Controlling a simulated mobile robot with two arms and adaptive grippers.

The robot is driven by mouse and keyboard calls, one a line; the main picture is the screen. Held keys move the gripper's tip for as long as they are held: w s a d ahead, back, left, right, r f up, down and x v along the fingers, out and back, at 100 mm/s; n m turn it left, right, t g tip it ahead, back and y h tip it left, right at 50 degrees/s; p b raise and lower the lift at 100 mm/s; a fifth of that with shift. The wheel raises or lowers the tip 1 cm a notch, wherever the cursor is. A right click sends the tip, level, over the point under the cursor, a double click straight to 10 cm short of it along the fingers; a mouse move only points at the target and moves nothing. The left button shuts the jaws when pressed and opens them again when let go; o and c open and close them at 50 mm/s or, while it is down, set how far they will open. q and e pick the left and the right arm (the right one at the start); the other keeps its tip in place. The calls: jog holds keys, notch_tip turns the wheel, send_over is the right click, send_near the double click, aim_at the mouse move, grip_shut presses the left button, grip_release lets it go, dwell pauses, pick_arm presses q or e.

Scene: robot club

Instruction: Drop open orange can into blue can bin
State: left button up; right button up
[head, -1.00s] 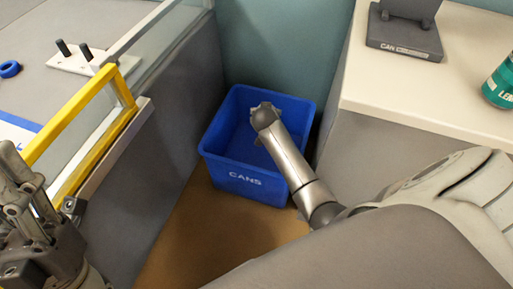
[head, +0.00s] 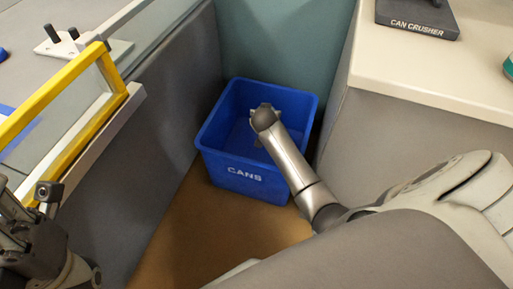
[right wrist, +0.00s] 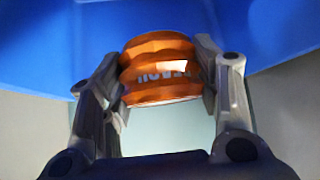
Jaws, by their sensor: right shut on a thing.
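The blue can bin (head: 244,178), marked CANS, stands on the brown floor in the corner between a grey panel and a white-topped counter. My right arm reaches over its near right rim, with the right gripper (head: 262,112) above the bin's interior. In the right wrist view the right gripper (right wrist: 160,88) is shut on the orange can (right wrist: 158,68), one finger on each side. Blue bin wall (right wrist: 275,30) shows behind the can. In the head view my wrist hides the can. My left gripper (head: 20,215) is at the left edge, partly cut off.
A can crusher (head: 418,18) sits on the white counter (head: 425,75) at right. A green can (head: 508,68) is cut off at the right edge. A yellow-framed panel (head: 75,90) stands at left above the grey partition.

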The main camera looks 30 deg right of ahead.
jog(key=o, duration=0.9)
jog(key=shift+c, duration=0.2)
jog(key=shift+r, duration=0.1)
jog(key=v, duration=1.2)
